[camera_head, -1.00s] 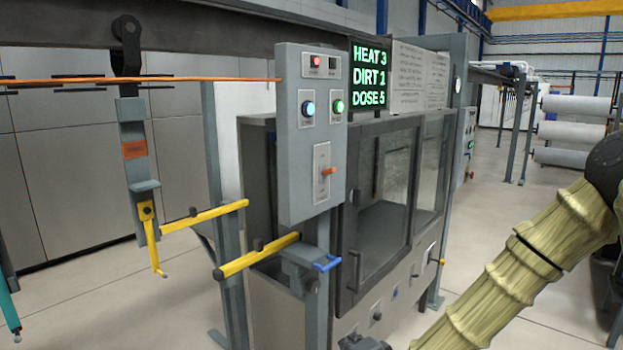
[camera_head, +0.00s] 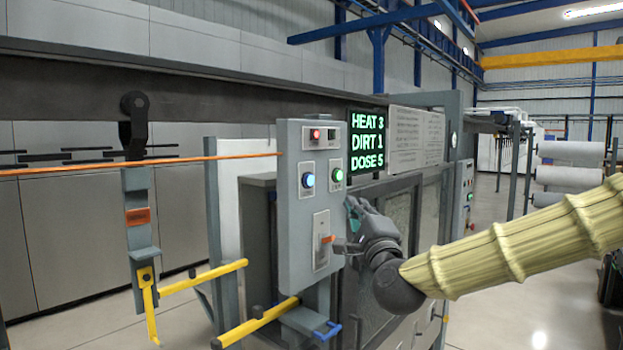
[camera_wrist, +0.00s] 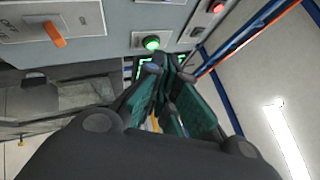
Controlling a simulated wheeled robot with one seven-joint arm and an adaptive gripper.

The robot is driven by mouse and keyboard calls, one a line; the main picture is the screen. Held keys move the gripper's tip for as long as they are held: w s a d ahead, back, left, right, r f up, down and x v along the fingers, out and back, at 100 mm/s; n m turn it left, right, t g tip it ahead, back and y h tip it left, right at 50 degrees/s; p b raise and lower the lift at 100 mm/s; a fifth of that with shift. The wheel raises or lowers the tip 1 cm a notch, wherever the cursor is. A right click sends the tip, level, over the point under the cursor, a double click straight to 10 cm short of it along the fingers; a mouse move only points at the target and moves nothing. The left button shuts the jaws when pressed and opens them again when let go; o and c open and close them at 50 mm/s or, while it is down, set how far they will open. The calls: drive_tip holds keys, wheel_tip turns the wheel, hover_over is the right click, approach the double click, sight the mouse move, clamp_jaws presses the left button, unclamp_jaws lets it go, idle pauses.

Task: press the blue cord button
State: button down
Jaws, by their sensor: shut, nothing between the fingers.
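The blue button (camera_head: 308,180) glows on the front of the grey control panel (camera_head: 296,240), left of the green button (camera_head: 338,176) and below the red light (camera_head: 315,134). My gripper (camera_head: 349,208) is just right of the panel's edge in the head view, below the green button, with its fingers pointing up and left. It is shut and empty, apart from the blue button. In the wrist view, the dark fingers with teal pads point towards the green button (camera_wrist: 152,43). I do not make out the blue button there.
An orange lever (camera_head: 328,239) sits on the panel close to my gripper. An orange cord (camera_head: 140,163) runs to the panel's left edge. Yellow bars (camera_head: 205,277) stick out at lower left. A glass-doored cabinet stands behind my arm.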

sight(310, 180)
drive_tip(key=shift+m+t, duration=0.4)
drive_tip(key=shift+t, duration=0.1)
drive_tip(key=r, duration=0.4)
drive_tip(key=shift+s+d, duration=0.25)
drive_tip(key=w+a+p, duration=0.1)
drive_tip(key=w+a, duration=0.4)
drive_tip(key=a, duration=0.2)
drive_tip(key=shift+p, duration=0.3)
drive_tip(key=shift+w+a+f, duration=0.15)
drive_tip(key=shift+w+a, duration=0.05)
idle(0.9)
drive_tip(key=shift+w+a+b, duration=0.15)
drive_tip(key=shift+a+b, duration=0.05)
drive_tip(key=shift+b, duration=0.25)
